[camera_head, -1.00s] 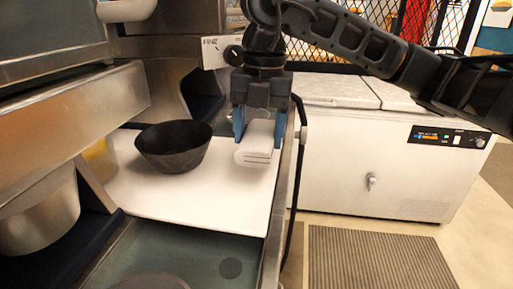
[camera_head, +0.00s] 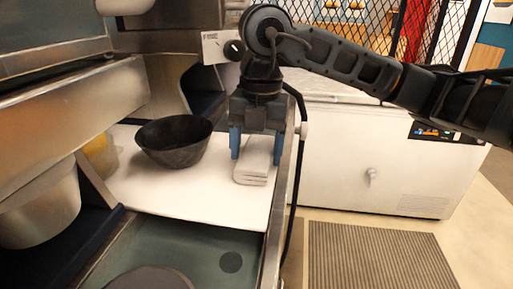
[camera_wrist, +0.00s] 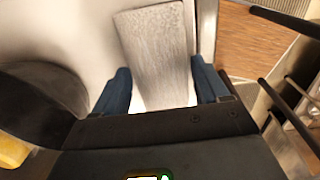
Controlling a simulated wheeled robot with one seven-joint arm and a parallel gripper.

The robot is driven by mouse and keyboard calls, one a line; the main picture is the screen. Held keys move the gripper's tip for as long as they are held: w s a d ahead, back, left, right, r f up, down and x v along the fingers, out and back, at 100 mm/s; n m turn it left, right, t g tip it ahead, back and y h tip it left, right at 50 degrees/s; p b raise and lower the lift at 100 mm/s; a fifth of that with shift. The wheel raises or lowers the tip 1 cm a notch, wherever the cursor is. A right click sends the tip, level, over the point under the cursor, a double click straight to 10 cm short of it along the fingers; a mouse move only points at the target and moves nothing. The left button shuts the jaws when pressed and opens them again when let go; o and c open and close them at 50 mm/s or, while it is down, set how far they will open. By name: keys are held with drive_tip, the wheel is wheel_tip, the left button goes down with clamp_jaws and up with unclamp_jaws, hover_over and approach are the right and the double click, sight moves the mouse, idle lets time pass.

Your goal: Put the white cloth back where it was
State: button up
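The white cloth (camera_head: 255,168) is folded into a thick pad and lies on the white board (camera_head: 205,205), near the board's right edge. It is to the right of the dark bowl. My gripper (camera_head: 256,148) points down over the cloth's far part, with one blue finger on each side of it. In the wrist view, the cloth (camera_wrist: 158,55) lies between the spread fingers of my gripper (camera_wrist: 163,88), with a narrow gap at the left finger. The gripper looks open.
A dark bowl (camera_head: 174,142) stands on the board. A metal pot (camera_head: 40,205) and a yellow item (camera_head: 100,158) are at the left. A white chest freezer (camera_head: 360,165) stands beyond the counter's right edge. A dark hose (camera_head: 294,190) runs close beside my gripper.

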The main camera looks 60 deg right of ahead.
sight(260, 151)
drive_tip(key=shift+o, duration=1.4)
wheel_tip(260, 151, up, 12)
drive_tip(key=shift+s+r, duration=0.15)
drive_tip(key=shift+s, duration=0.2)
